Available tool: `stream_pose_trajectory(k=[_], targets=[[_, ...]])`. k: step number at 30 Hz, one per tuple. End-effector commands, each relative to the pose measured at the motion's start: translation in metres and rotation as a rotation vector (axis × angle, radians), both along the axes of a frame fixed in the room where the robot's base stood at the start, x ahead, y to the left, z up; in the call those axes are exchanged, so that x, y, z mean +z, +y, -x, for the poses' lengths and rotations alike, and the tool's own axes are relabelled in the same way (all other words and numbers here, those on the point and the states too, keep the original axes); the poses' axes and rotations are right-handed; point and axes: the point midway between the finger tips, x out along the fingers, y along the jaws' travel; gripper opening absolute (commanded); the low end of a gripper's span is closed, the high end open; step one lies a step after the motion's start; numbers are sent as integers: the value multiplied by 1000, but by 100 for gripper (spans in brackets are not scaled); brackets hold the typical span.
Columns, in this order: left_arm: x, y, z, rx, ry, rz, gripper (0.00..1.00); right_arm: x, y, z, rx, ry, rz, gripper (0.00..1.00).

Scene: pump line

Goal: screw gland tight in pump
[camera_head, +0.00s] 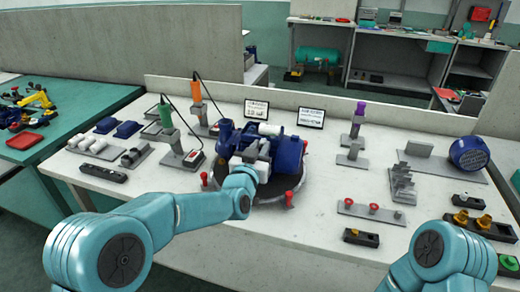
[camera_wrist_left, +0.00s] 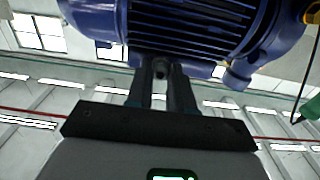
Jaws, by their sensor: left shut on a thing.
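The blue pump (camera_head: 285,150) stands on a dark round turntable (camera_head: 290,192) in the middle of the white bench. My left gripper (camera_head: 250,152) is at the front left side of the pump. In the left wrist view, my left gripper's dark fingers (camera_wrist_left: 162,72) are close together against the underside of the pump's ribbed blue body (camera_wrist_left: 185,22). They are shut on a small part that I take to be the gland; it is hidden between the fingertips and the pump. My right gripper is out of view; only its arm shows at the lower right.
Two stands with green (camera_head: 165,115) and orange (camera_head: 196,90) handled tools are left of the pump. A black holder with brass parts (camera_head: 461,216) and a rack with red knobs (camera_head: 374,208) are on the right. Red knobs edge the turntable. The bench front centre is clear.

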Motion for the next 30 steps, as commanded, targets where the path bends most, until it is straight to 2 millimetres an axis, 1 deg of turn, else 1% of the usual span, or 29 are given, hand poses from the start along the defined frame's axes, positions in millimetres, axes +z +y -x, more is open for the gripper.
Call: stream_pose_trajectory(k=[2,3,5,6,14,19,23,26,30], targets=[[0,0,0,0,0,0,0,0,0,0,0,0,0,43],[0,0,0,0,0,0,24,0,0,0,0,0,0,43],[0,0,0,0,0,0,44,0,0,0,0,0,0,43],[0,0,0,0,0,0,47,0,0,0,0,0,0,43],[-1,0,0,0,2,5,47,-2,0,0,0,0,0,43],[-6,0,0,0,33,112,47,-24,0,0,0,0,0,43],[-5,0,0,0,68,219,47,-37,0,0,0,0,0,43],[-3,0,0,-1,86,268,47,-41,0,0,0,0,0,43],[0,0,0,0,94,288,47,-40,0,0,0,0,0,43]])
